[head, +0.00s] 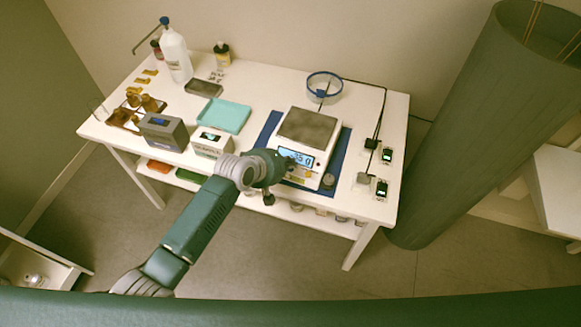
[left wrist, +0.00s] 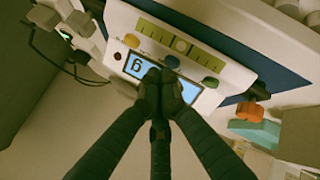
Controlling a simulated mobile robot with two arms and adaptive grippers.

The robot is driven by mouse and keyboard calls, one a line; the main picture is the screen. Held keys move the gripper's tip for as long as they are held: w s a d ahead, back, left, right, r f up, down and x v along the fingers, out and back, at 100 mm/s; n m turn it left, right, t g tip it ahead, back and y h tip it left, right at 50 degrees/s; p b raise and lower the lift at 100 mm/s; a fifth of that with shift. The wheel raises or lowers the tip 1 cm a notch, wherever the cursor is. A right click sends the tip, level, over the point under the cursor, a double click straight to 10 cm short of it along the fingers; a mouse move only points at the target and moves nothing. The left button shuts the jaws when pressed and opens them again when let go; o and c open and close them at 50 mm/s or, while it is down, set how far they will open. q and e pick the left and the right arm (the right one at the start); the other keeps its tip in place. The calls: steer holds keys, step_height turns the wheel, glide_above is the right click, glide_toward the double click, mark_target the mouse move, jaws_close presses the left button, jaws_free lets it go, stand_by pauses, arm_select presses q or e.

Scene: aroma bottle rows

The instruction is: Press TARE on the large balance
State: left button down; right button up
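The large balance (head: 327,153) is white with a dark square pan (head: 307,127) and a lit blue display (head: 295,157) facing the table's front. I cannot read which is TARE. My left gripper (left wrist: 160,90) has its fingertips together, with nothing seen between them. They overlap the display in that view; contact cannot be told. In the head view the left gripper (head: 272,166) is at the balance's front left. My right gripper is out of view.
The balance stands on a blue mat (head: 266,128). A small white device (head: 211,142), a grey box (head: 163,132) and a teal tray (head: 224,116) stand left of it. A blue ring (head: 325,73) is behind. Small devices (head: 381,188) and cables lie right.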

mark_target(290, 170)
arm_select(q)
steer(key=shift+f, duration=0.4)
stand_by(0.6)
steer(key=shift+r, duration=0.1)
steer(key=shift+r+p, duration=0.7)
steer(key=shift+p, duration=0.15)
steer(key=shift+r, duration=0.1)
step_height(290, 170, up, 5)
steer(key=p, duration=0.5)
stand_by(0.5)
